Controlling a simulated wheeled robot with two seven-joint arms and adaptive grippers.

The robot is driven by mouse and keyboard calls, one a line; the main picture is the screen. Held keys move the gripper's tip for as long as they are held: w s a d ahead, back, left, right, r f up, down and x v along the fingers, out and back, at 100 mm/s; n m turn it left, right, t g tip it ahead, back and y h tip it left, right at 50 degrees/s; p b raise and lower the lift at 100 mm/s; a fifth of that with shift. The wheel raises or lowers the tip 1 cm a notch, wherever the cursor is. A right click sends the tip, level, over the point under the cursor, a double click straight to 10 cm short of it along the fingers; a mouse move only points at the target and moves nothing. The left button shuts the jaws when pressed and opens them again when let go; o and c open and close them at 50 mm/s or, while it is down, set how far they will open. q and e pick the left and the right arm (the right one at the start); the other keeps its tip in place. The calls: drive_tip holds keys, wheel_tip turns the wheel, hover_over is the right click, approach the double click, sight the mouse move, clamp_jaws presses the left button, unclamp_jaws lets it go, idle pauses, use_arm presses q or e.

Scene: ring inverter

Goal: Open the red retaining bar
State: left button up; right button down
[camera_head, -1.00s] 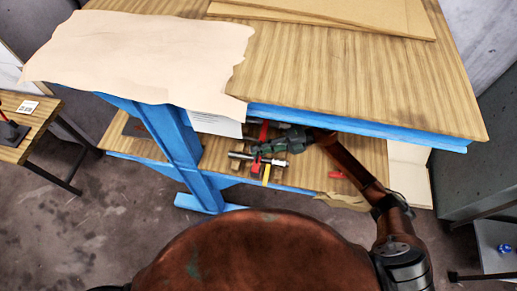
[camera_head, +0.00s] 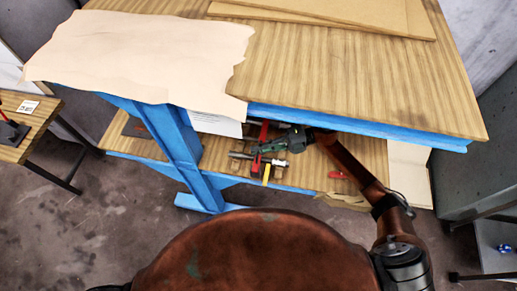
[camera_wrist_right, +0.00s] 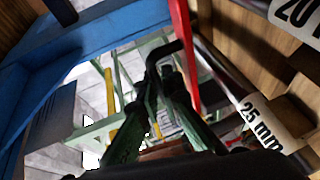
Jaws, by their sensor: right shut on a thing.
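The red retaining bar (camera_head: 264,131) shows in the head view on the lower shelf under the bench top, partly hidden by my right gripper. In the right wrist view the red bar (camera_wrist_right: 184,45) runs down from the top edge, just right of my fingertips. My right gripper (camera_head: 259,151) reaches under the bench top from the right. In the right wrist view its green fingers (camera_wrist_right: 163,82) are shut on a dark bent handle (camera_wrist_right: 165,50) beside the red bar. How the handle joins the bar is hidden. My left gripper is in neither view.
The blue bench edge (camera_head: 350,129) lies just above my right arm. A blue leg (camera_head: 172,140) stands to the left. Metal and yellow tools (camera_head: 267,173) lie by the gripper. A "25 mm" label (camera_wrist_right: 265,122) is close on the right.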

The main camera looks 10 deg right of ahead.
drive_tip(key=w+d+r+m+y+p, duration=0.1)
drive_tip(key=w+r+m, duration=0.2)
drive_tip(key=r, duration=0.3)
drive_tip(key=w+d+r+m+y, duration=0.1)
drive_tip(key=w+r+m, duration=0.2)
drive_tip(key=r, duration=0.3)
drive_tip(key=shift+g+y+p, duration=0.3)
drive_tip(key=shift+y+p, duration=0.05)
drive_tip(key=shift+y, duration=0.05)
drive_tip(key=shift+f, duration=0.1)
